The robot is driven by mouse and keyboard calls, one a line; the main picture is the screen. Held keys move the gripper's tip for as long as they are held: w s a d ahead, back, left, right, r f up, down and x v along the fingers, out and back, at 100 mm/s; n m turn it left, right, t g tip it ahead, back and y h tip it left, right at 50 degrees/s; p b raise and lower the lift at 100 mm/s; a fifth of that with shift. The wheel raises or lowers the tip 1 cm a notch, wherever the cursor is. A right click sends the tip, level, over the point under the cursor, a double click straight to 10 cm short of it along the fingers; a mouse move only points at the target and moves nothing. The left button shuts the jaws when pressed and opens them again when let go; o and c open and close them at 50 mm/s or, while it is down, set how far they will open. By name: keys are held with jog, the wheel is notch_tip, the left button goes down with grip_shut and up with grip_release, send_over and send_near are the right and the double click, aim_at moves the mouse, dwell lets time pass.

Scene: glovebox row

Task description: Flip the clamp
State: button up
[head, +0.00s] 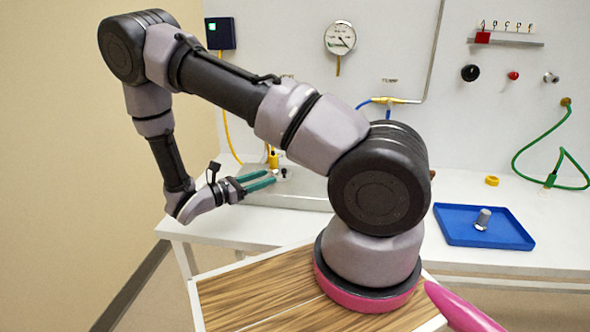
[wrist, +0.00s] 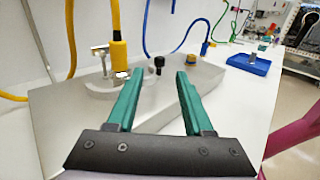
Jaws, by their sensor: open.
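My gripper (head: 259,181) has two teal fingers, open and empty, reaching in over the left part of a grey plate (wrist: 215,82) on the bench. In the wrist view the gripper (wrist: 159,73) points at a small black knob (wrist: 158,63), which shows between the fingertips and beyond them. A metal T-shaped piece (wrist: 101,52), which looks like part of the clamp, stands upright left of the left finger, beside a yellow fitting (wrist: 119,50). The left finger partly hides the clamp's base. In the head view the yellow fitting (head: 273,158) shows just past the fingers.
A yellow hose (wrist: 69,35) and a blue hose (wrist: 148,30) hang behind the plate. A blue tray (head: 484,228) with a metal cylinder (head: 483,218) and a yellow ring (head: 492,181) are further right.

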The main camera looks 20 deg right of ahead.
jog(key=d, duration=0.3)
jog(key=w+d, duration=0.1)
jog(key=d, duration=0.3)
jog(key=w+d, duration=0.1)
jog(key=d, duration=0.2)
jog(key=shift+d, duration=0.25)
grip_shut()
